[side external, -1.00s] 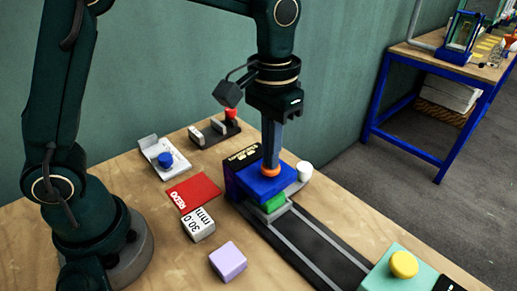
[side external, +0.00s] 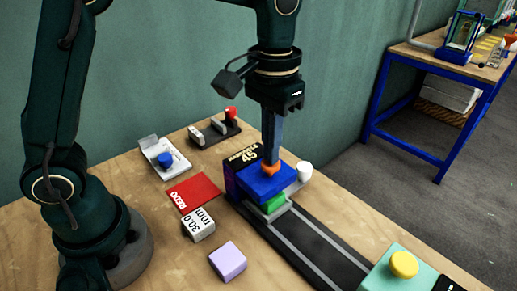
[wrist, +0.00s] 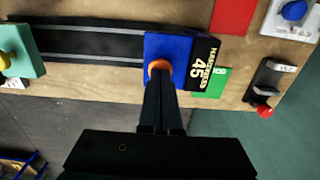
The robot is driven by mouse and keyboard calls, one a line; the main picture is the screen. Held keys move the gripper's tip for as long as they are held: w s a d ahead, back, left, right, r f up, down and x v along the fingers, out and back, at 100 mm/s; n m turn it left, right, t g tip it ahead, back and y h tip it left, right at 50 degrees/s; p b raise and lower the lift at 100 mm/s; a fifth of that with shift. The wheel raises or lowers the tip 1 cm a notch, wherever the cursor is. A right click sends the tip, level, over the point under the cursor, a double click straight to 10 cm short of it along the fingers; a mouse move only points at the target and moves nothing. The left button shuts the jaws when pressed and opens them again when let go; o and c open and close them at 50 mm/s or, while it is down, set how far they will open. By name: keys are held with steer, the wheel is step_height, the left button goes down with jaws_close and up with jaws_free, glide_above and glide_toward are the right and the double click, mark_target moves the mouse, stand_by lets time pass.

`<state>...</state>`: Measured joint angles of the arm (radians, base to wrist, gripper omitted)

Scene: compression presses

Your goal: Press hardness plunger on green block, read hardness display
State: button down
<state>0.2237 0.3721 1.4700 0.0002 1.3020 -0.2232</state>
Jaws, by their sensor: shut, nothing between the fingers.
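The green block (side external: 273,204) sits on the track under the blue press head (side external: 262,184), mostly covered by it. The orange plunger (side external: 271,168) stands on top of the blue head. My gripper (side external: 271,158) is shut, empty and pointing down, its fingertips right at the plunger's top. I cannot tell whether they touch. The plunger also shows in the wrist view (wrist: 158,66), just beyond the fingertips. The black hardness display (wrist: 202,64) reads "HARDNESS 45" in the wrist view. It also shows behind the blue head in the side view (side external: 243,157).
A red REDO card (side external: 193,192), a white 30.0 mm block (side external: 198,224) and a lilac block (side external: 228,261) lie left of the track. A teal unit with a yellow button (side external: 403,264) stands at the track's near end. A white cylinder (side external: 304,171) stands beside the head.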

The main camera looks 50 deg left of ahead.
steer(key=shift+r, duration=2.9)
steer(key=shift+a+r, duration=0.1)
steer(key=s+a+r+n+t, duration=0.1)
steer(key=s+a+r+t, duration=0.25)
steer(key=s, duration=0.35)
steer(key=s+a+f+m+t, duration=0.1)
steer(key=s+a+f+t, duration=0.1)
steer(key=s+f, duration=0.3)
steer(key=shift+a+f, duration=0.4)
steer(key=shift+f, duration=0.75)
